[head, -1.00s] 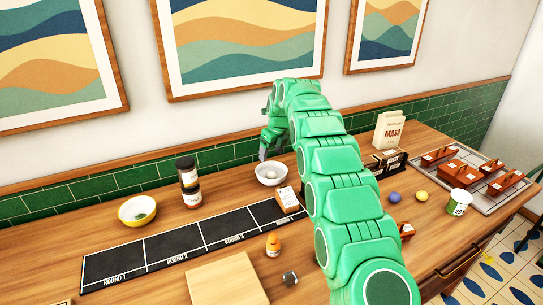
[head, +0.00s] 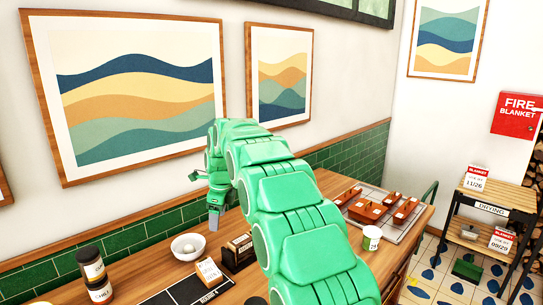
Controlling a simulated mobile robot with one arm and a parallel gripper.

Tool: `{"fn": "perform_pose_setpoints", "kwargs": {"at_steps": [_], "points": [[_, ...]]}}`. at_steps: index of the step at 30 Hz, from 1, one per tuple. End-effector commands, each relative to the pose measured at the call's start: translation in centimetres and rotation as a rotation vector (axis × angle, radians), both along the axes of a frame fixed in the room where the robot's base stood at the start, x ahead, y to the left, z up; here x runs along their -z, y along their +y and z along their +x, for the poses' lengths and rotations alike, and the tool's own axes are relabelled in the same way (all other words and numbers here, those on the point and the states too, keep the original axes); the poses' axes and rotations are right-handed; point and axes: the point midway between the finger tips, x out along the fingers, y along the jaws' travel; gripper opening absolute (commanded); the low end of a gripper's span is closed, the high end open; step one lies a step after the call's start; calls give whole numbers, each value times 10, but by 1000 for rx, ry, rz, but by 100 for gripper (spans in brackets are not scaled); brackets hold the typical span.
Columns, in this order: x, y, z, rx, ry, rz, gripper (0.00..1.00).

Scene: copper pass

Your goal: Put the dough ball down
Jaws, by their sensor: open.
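A pale round ball, which looks like the dough ball (head: 188,248), lies in a white bowl (head: 176,251) near the wall on the wooden counter. My gripper (head: 205,199) is open with nothing seen between its fingers. It is above and to the right of the bowl in the picture, apart from the ball. One finger points down; the other sticks out to the left. My green arm hides part of the counter behind and below it.
Two stacked dark jars (head: 93,272) stand left of the bowl. A small card (head: 208,270) and a dark box (head: 238,252) stand to its right. Farther right are a paper cup (head: 371,240) and a tray (head: 403,235) of brown blocks. A rack (head: 484,208) stands beyond the counter.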

Motion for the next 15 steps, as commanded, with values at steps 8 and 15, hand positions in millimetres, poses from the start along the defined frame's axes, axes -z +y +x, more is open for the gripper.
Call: {"fn": "perform_pose_setpoints", "kwargs": {"at_steps": [8,15], "points": [[-27,-56,-39,-181,-7,-44,70],[-43,-101,-79,-345,-7,-78,70]]}}
